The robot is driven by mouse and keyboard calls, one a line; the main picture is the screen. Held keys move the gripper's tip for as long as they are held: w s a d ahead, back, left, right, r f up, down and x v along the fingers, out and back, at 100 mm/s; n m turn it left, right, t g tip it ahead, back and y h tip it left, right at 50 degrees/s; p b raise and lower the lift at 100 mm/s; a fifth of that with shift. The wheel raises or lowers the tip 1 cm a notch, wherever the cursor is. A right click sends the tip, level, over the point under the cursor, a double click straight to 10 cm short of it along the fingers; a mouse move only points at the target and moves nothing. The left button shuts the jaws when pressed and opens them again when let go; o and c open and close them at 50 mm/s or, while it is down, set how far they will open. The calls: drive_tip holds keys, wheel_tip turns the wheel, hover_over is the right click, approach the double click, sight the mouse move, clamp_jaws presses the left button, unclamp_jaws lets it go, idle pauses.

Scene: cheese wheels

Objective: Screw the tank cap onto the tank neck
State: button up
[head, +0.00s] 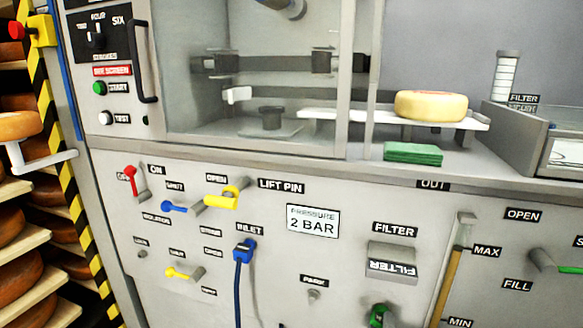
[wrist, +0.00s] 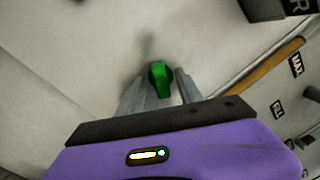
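In the wrist view a green cap-like piece (wrist: 160,80), rounded at the far end with a narrower part towards me, sits between the fingertips of my gripper (wrist: 159,85). The two grey fingers flank it closely. I cannot tell whether they touch it, or whether it is attached to the panel behind. In the head view a green piece (head: 377,316) is below the filter box, cut by the bottom edge. My gripper is outside the head view. I cannot identify the tank neck.
The level gauge (head: 450,275) with MAX and MIN marks runs down the panel at right; it also shows in the wrist view (wrist: 262,66). The filter box (head: 392,255), blue inlet hose (head: 239,285) and PARK peg (head: 314,295) stick out nearby. A cheese wheel (head: 430,106) rests above.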

drive_tip(key=p+v, duration=0.1)
drive_tip(key=v, duration=0.6)
drive_tip(key=shift+s+p, duration=0.3)
drive_tip(key=shift+s, duration=0.05)
drive_tip(key=shift+a, duration=0.2)
drive_tip(key=shift+c, duration=0.3)
